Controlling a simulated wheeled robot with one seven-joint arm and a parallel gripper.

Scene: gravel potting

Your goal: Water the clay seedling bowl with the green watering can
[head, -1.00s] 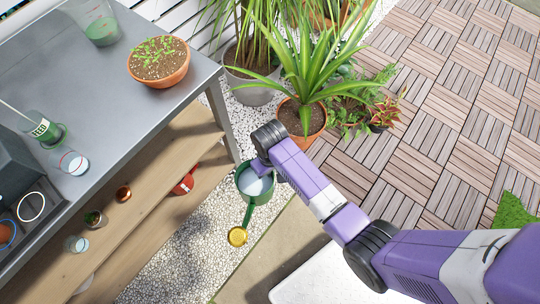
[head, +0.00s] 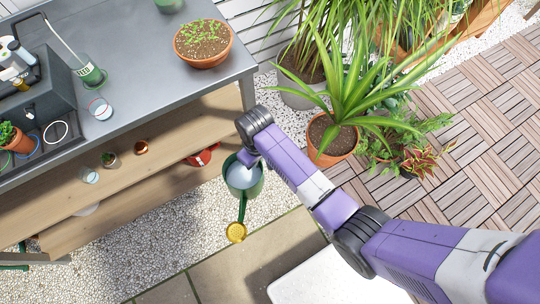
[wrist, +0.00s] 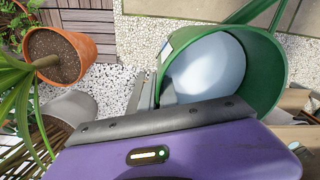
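The green watering can (head: 258,186) hangs from my gripper (head: 249,159) in the head view, beside the front of the bench and above the gravel. Its spout points down the picture and ends in a yellow rose (head: 236,232). My gripper is shut on its rim side; the fingertips are mostly hidden. In the wrist view the can (wrist: 275,75) fills the upper right, with pale bluish water inside. The clay seedling bowl (head: 204,60), full of soil and small green sprouts, stands on the bench top near its right end, up and left of my gripper and apart from the can.
Potted plants (head: 333,140) stand close right of the bench.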

